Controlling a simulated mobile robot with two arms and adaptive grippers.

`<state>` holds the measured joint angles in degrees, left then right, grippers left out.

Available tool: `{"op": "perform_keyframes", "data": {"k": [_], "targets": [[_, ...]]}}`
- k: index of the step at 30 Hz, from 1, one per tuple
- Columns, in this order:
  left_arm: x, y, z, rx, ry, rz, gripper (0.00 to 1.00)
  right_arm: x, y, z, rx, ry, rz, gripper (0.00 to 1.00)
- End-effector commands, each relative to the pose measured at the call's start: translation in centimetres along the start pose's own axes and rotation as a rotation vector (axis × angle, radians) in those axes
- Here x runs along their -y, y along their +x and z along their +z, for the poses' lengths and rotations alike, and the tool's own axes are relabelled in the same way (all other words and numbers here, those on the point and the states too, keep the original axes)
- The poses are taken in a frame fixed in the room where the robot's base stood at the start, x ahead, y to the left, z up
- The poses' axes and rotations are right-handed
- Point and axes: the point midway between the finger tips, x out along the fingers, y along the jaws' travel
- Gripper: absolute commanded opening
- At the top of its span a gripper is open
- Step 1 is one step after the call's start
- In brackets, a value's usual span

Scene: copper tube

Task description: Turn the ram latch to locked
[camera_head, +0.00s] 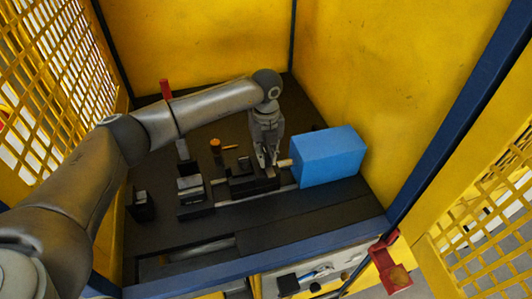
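My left gripper (268,160) points down inside the yellow enclosure, with its fingertips just above or at a dark block (250,185) left of the blue box. It is too small to tell whether the fingers are open or shut, or touch anything. I cannot tell for sure which part is the ram latch. A small post with an orange top (216,146) stands left of the gripper, and a red handle (166,90) stands upright further back left, partly behind my arm. My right gripper is not in view.
A blue box (328,156) sits right of the gripper, with a pale rod end at its left side. Dark fixture blocks (192,190) stand to the left. Yellow walls (200,40) and blue frame posts close in the space. A red bracket (389,266) hangs at the front right.

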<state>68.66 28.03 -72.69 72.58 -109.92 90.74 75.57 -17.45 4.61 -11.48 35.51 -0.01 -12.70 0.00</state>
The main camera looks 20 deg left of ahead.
Motion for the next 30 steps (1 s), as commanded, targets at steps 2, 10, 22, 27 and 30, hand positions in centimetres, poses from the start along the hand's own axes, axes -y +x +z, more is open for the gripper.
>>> {"op": "perform_keyframes", "data": {"k": [2, 10, 22, 27, 30], "targets": [[0.0, 0.0, 0.0, 0.0, 0.0, 0.0, 0.02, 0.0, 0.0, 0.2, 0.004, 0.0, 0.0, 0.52], [0.0, 0.0, 0.0, 0.0, 0.009, -0.001, 0.0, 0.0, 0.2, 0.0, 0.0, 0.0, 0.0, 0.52], [0.0, 0.4, 0.1, 0.002, 0.2, -0.002, 0.0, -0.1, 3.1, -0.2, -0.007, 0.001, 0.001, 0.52], [0.0, 0.5, 0.1, 0.002, 0.355, -0.002, 0.0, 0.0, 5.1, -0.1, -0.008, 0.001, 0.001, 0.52], [0.1, 0.4, 0.1, 0.003, 0.451, -0.003, 0.0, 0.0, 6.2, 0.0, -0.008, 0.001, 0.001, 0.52]]}}
